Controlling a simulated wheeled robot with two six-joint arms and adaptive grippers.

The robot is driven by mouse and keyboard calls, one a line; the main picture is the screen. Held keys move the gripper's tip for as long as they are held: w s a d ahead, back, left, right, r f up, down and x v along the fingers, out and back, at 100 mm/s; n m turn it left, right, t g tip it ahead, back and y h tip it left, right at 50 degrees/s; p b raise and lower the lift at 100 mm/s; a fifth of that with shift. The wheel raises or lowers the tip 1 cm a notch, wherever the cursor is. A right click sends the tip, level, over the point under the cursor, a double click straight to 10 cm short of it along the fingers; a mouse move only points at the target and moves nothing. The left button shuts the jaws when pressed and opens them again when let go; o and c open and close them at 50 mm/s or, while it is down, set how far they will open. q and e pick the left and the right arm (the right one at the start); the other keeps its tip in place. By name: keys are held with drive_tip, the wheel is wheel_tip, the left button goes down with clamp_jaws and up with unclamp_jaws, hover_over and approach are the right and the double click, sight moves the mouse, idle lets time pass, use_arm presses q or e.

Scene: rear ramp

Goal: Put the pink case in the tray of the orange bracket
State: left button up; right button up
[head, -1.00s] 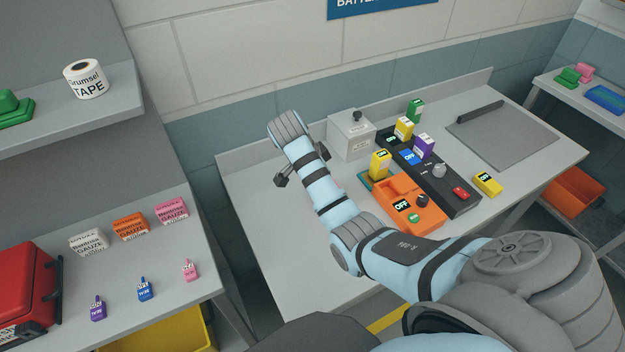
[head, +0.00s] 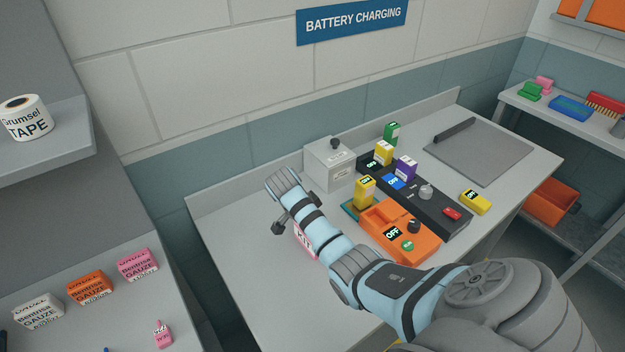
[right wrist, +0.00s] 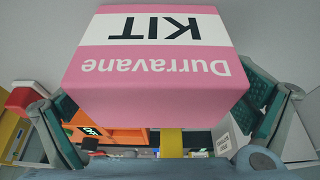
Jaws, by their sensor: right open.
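The pink case (head: 301,243) stands on the grey worktop, mostly hidden behind my right forearm in the head view. In the right wrist view the pink case (right wrist: 160,75), with a white band reading KIT, fills the middle between the fingers. My right gripper (head: 298,216) is open around it, one finger to each side; contact cannot be told. An orange unit (head: 424,248) with an OFF display and a dark knob sits to the right on the worktop. Whether this is the orange bracket, I cannot tell. My left gripper is not in view.
A white box (head: 325,165) stands behind. A dark charging strip (head: 440,205) holds several coloured batteries. A loose yellow battery (head: 475,201) and a grey mat (head: 485,155) lie to the right. The left shelf holds gauze boxes (head: 90,287). The worktop's left part is clear.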

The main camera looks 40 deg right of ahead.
drive_tip(key=shift+s+d+f, duration=0.1)
drive_tip(key=shift+d+f, duration=0.1)
drive_tip(key=shift+f, duration=0.2)
drive_tip(key=shift+s+r, duration=0.1)
drive_tip(key=shift+a, duration=0.1)
drive_tip(key=c, duration=1.5)
